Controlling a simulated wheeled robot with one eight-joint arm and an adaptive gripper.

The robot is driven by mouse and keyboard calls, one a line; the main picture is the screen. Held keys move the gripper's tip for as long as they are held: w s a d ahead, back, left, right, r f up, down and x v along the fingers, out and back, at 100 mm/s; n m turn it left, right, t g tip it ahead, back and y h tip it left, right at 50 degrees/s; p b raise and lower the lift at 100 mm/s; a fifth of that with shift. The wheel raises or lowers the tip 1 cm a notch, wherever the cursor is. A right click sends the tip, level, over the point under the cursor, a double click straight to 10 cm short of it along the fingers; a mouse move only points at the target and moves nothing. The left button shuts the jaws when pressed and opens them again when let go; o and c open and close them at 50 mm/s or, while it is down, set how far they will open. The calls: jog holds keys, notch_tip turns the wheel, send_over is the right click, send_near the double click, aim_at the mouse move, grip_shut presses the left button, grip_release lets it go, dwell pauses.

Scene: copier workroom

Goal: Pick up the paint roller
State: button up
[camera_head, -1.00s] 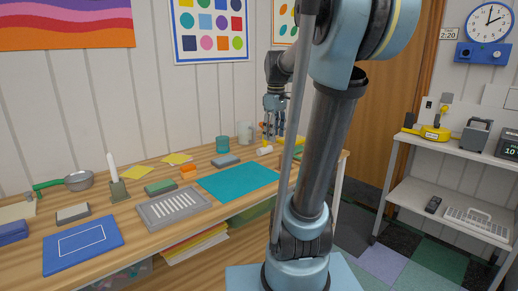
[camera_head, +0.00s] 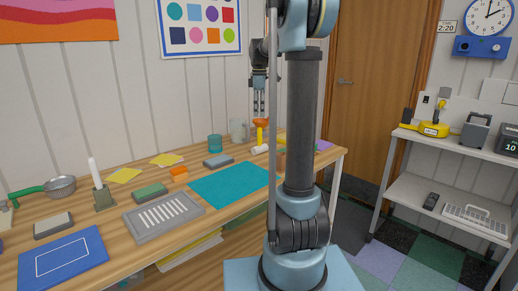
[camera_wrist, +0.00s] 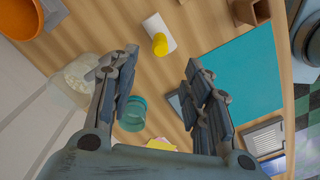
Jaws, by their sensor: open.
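The paint roller (camera_head: 259,150) appears as a white cylinder with a yellow handle (camera_head: 259,136) above it, near the far end of the wooden table. In the wrist view the roller (camera_wrist: 160,30) is a white piece with a round yellow handle end facing the camera. My gripper (camera_head: 259,111) is over the table, above the roller in the head view. In the wrist view my gripper (camera_wrist: 162,72) is open and empty, its fingers pointing toward the roller and apart from it. Part of the table is hidden behind my arm.
An orange bowl-like object (camera_wrist: 22,18) is near the roller. A teal cup (camera_head: 215,143) and a clear pitcher (camera_head: 239,130) stand beside it. A teal mat (camera_head: 235,182) lies bare in front. A brown open box (camera_wrist: 252,11) is on the other side.

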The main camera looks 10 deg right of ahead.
aim_at(259, 129)
notch_tip(259, 129, down, 9)
jog(key=shift+a+f, duration=0.15)
jog(key=shift+f, duration=0.05)
jog(key=shift+d+f, duration=0.15)
jog(key=shift+f, duration=1.2)
jog(key=shift+d+f, duration=0.1)
jog(key=shift+f, duration=1.2)
grip_shut()
